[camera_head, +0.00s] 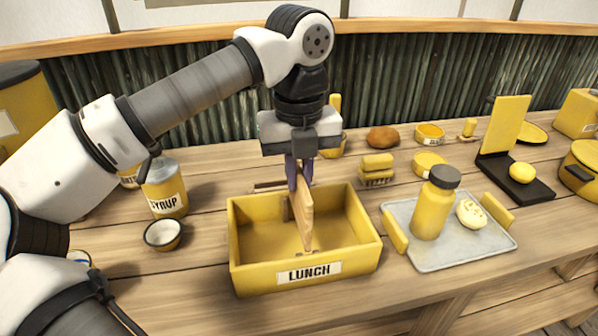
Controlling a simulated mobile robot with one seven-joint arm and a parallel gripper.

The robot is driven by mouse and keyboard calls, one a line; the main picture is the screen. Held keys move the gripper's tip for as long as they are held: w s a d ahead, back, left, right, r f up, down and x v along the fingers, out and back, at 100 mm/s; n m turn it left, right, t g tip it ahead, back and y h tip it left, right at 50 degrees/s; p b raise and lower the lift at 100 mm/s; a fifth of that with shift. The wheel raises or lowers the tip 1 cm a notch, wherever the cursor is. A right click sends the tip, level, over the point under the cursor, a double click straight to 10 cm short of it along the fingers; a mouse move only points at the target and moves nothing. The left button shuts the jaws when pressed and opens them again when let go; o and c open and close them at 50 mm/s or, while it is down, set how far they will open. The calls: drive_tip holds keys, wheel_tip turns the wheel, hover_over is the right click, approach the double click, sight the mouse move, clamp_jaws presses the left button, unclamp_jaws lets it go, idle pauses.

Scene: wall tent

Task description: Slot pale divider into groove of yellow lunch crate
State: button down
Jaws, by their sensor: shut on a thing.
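The yellow lunch crate (248,277) stands on the wooden table with its "LUNCH" label facing me. My gripper (299,176) points down above the crate's back part and is shut on the pale divider (307,221). The divider is a thin upright wooden board, seen almost edge-on. Its lower part appears to be inside the crate, near the middle of its width. A dark brown strip on the crate's inner back wall, beside the divider, may be the groove. I cannot tell whether the divider's edge sits in it.
A grey tray (459,259) with a yellow bottle (436,204) and a bun stands close right of the crate. A syrup can (164,190) and a small cup (163,234) are at left. A brush (376,171) and bowls stand behind right. Bare table lies in front.

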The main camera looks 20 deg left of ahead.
sight(299, 206)
drive_tip(key=shift+f+b, duration=0.55)
drive_tip(key=shift+f, duration=0.15)
drive_tip(key=shift+f+b, duration=0.3)
drive_tip(key=shift+f, duration=0.05)
drive_tip(key=shift+f+b, duration=0.75)
drive_tip(key=shift+f, duration=0.1)
drive_tip(key=shift+f, duration=0.1)
drive_tip(key=shift+f+b, duration=0.75)
drive_tip(key=shift+f+b, duration=0.3)
drive_tip(key=shift+f, duration=0.05)
drive_tip(key=shift+f+b, duration=0.35)
idle(0.4)
